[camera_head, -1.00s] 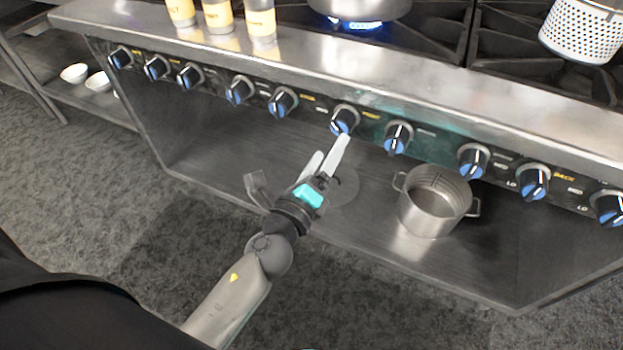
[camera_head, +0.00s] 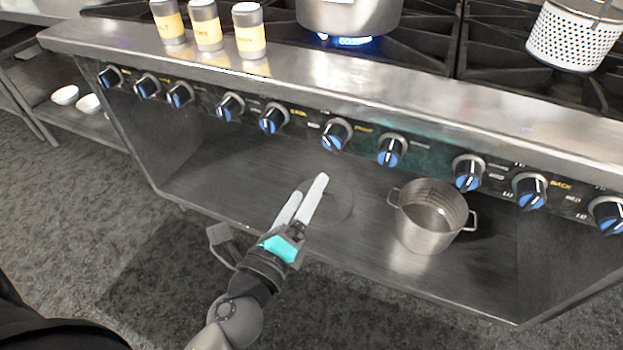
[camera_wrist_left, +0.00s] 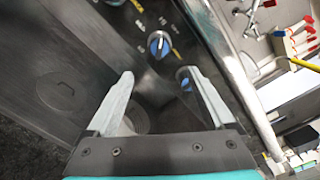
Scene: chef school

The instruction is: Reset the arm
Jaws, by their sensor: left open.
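My left gripper (camera_head: 306,200) is in front of the stove, below the row of knobs, over the open lower shelf. It is open and empty, and its fingers point up towards the knobs. In the left wrist view, its two fingers (camera_wrist_left: 160,90) stand apart with nothing between them. A blue-faced knob (camera_wrist_left: 159,44) shows beyond the fingertips. In the head view, the nearest knob (camera_head: 336,134) is above the fingertips, with a gap between. My right gripper is not in view.
A steel pot (camera_head: 430,216) stands on the lower shelf (camera_head: 400,275), right of the gripper. A large pot (camera_head: 348,14) sits over a lit blue flame. Several labelled shakers (camera_head: 207,27) and a perforated white basket (camera_head: 574,36) are on top. The floor in front is clear.

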